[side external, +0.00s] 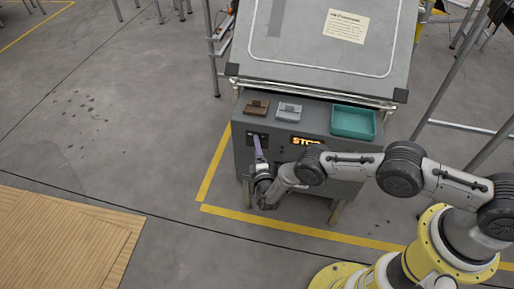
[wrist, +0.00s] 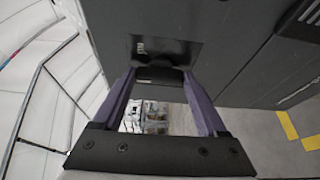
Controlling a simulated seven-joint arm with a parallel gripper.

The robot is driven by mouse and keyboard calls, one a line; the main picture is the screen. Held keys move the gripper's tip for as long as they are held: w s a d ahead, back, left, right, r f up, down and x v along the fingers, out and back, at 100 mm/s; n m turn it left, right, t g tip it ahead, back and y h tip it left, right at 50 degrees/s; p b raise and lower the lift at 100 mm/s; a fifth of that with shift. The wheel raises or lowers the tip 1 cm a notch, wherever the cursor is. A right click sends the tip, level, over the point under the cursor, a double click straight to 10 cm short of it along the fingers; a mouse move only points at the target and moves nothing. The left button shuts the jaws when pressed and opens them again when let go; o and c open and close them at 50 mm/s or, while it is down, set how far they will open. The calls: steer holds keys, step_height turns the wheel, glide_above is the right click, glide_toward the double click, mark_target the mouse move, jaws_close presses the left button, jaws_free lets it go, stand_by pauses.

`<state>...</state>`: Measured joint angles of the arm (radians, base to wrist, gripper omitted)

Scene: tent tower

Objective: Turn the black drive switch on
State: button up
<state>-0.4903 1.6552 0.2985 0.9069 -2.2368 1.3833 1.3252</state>
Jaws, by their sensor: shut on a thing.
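The black drive switch (wrist: 158,75) sits on a black plate on the dark grey cabinet front and shows between my fingertips in the wrist view. My gripper (wrist: 160,82) has purple fingers, and their tips are closed against the two sides of the switch. In the side external view my gripper (side external: 260,145) reaches up to the black switch plate (side external: 256,138) at the cabinet's upper left front. The fingers partly cover the plate there. A lit orange display (side external: 306,141) to the right of it reads what looks like "STOP". The switch's exact position is hard to tell.
On the cabinet's ledge lie a brown block (side external: 257,107), a light grey block (side external: 289,112) and a teal tray (side external: 353,121). A large sloped grey panel (side external: 310,65) rises behind them. Yellow floor lines (side external: 214,165) surround the cabinet, and the floor to the left is clear.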

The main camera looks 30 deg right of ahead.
steer(key=shift+f+m+t+h, duration=0.1)
steer(key=shift+m+t+h, duration=0.3)
steer(key=shift+m, duration=0.95)
steer(key=shift+f+m+t+h, duration=0.15)
steer(key=shift+m+h, duration=0.4)
steer(key=shift+m, duration=0.75)
steer(key=shift+f+m+t+h, duration=0.1)
steer(key=shift+m+t+h, duration=0.3)
steer(key=shift+m, duration=0.95)
steer(key=shift+a, duration=0.1)
steer(key=o, duration=1.3)
steer(key=v, duration=1.3)
steer(key=shift+s+a, duration=0.15)
steer(key=shift+s, duration=0.15)
steer(key=shift+f, duration=0.1)
